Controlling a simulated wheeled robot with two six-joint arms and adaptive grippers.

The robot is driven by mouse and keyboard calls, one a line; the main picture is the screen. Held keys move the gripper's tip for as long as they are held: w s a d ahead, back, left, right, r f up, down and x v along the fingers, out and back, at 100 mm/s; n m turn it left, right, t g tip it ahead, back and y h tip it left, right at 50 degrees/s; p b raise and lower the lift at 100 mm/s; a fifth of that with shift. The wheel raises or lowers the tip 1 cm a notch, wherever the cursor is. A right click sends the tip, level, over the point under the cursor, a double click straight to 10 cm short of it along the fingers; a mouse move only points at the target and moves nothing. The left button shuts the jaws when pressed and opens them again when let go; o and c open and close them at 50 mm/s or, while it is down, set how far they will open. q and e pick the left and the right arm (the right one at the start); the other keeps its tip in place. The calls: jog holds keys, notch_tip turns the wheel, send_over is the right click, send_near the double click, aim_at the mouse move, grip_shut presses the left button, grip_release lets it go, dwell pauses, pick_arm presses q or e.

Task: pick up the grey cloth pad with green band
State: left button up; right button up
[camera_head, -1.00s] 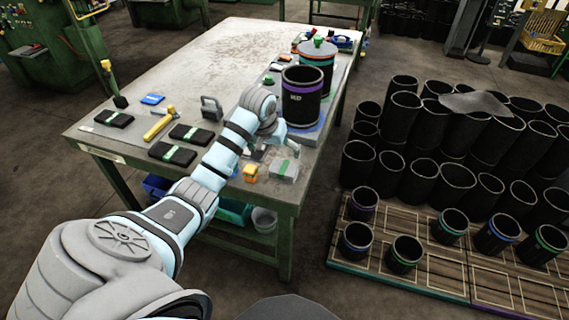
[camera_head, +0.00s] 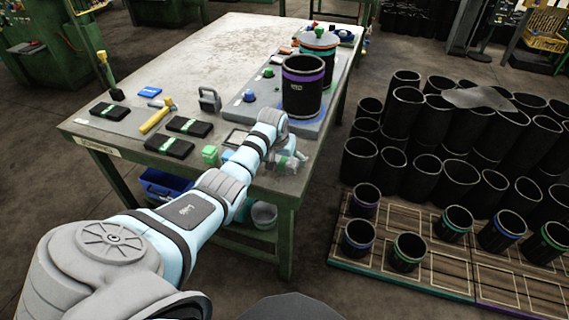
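My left arm reaches in from the lower left over the near edge of the table. My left gripper (camera_head: 290,165) is low over the table's near right corner. It is small and partly behind the wrist, so its finger opening is unclear. The grey cloth pad with green band cannot be made out now; the spot where it lay is covered by my gripper and wrist. Three dark pads with green bands, (camera_head: 109,112), (camera_head: 189,127) and (camera_head: 169,146), lie at the table's left. My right gripper is not in view.
A black sleeve with a purple band (camera_head: 303,88) stands upright on a grey board just behind my gripper. A yellow-handled hammer (camera_head: 155,119), a grey padlock-shaped block (camera_head: 209,99) and a green cube (camera_head: 210,154) lie on the table (camera_head: 235,50). Many black sleeves stand on the right.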

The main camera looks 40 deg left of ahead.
aim_at(284, 159)
pick_arm(q)
jog(key=c, duration=1)
jog(key=shift+r, duration=0.1)
notch_tip(284, 159, up, 20)
jog(key=p, duration=0.3)
jog(key=shift+p, duration=0.3)
